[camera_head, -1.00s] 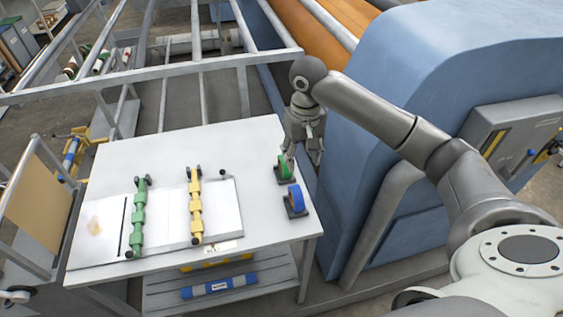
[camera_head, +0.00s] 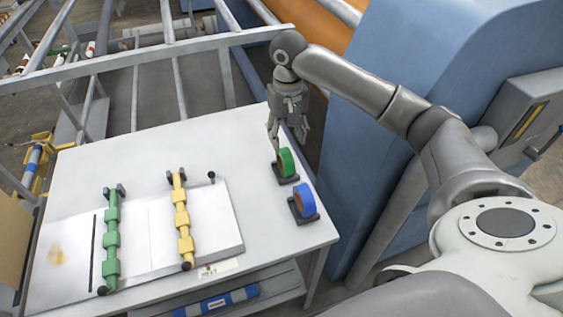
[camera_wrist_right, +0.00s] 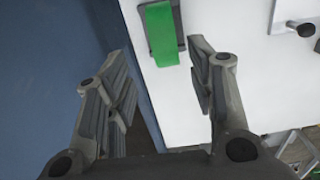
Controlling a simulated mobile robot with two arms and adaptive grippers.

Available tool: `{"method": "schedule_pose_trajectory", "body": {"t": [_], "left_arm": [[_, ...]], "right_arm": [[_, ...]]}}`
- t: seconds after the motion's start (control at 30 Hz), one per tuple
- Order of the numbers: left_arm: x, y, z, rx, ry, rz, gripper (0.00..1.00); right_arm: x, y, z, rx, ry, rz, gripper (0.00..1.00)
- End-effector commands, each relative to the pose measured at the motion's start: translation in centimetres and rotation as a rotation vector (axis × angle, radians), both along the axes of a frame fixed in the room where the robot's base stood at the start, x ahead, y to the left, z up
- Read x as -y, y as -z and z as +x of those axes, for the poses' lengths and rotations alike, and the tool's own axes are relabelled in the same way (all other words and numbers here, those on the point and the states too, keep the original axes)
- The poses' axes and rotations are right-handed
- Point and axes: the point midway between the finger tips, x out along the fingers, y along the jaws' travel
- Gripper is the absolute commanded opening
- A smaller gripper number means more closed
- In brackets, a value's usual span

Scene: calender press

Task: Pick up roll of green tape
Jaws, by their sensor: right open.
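The roll of green tape (camera_head: 286,162) stands upright in a small dark holder at the right edge of the white table (camera_head: 110,165). My right gripper (camera_head: 288,148) points down right by the roll, on its far side in the head view. In the right wrist view the roll (camera_wrist_right: 161,35) is at the top, just beyond the fingertips. The open, empty fingers (camera_wrist_right: 160,75) show on either side below it, with the table edge between them. Whether a finger touches the roll cannot be told. My left gripper is not in view.
A roll of blue tape (camera_head: 304,200) stands in its own holder just nearer than the green one. A green clamp bar (camera_head: 112,240) and a yellow clamp bar (camera_head: 182,220) lie on the white plate. The blue machine housing (camera_head: 375,150) rises close on the right.

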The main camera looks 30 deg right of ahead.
Motion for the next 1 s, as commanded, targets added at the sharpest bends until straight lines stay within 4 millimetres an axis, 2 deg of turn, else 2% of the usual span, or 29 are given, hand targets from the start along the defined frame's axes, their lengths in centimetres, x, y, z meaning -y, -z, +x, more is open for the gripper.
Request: {"method": "schedule_pose_trajectory", "body": {"t": [0.2,0.47,0.6,0.7,0.83,1.0], "left_arm": [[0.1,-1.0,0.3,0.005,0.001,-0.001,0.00],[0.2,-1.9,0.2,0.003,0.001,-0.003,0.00],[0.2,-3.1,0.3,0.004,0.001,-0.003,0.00],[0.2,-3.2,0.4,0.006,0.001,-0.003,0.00],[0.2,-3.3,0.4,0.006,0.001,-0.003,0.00],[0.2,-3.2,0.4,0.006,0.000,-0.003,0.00]], "right_arm": [[0.0,3.3,-0.1,-0.004,0.000,-0.001,0.50],[-0.4,5.4,-0.2,-0.004,-0.001,-0.001,0.50],[-0.9,7.4,-0.4,-0.005,-0.001,-0.001,0.50],[-0.8,8.8,-0.3,-0.003,0.000,-0.002,0.50],[-0.9,9.6,-0.3,0.000,-0.002,-0.001,0.50],[-0.9,9.7,-0.3,0.000,-0.002,-0.001,0.50]]}}
